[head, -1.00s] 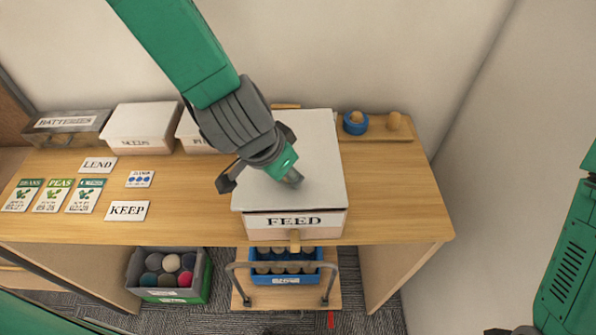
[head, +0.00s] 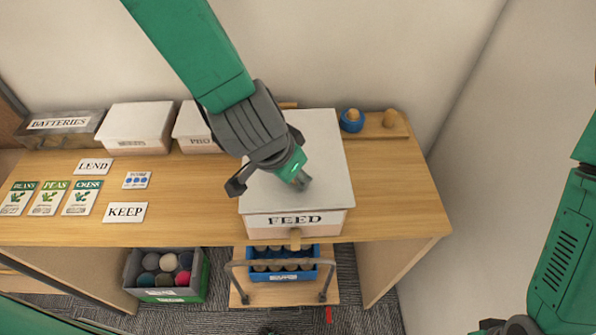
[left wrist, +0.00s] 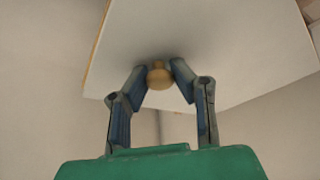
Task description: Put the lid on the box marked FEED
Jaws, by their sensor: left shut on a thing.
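The box marked FEED (head: 295,231) stands at the front edge of the wooden desk, its label facing me. A white square lid (head: 322,150) lies over its top in the head view and covers the opening. I cannot tell whether the lid rests on the rim or is just above it. My left gripper (head: 302,183) is over the lid, shut on its knob. My right gripper (head: 500,326) is at the bottom edge, mostly cut off.
Several other boxes, one marked BATTERIES (head: 60,127), line the back left. Seed packets (head: 47,198) and LEND and KEEP cards (head: 125,212) lie on the left. A wooden board (head: 388,127) with a blue cup (head: 352,121) is at the back right. The desk's right side (head: 395,190) is clear.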

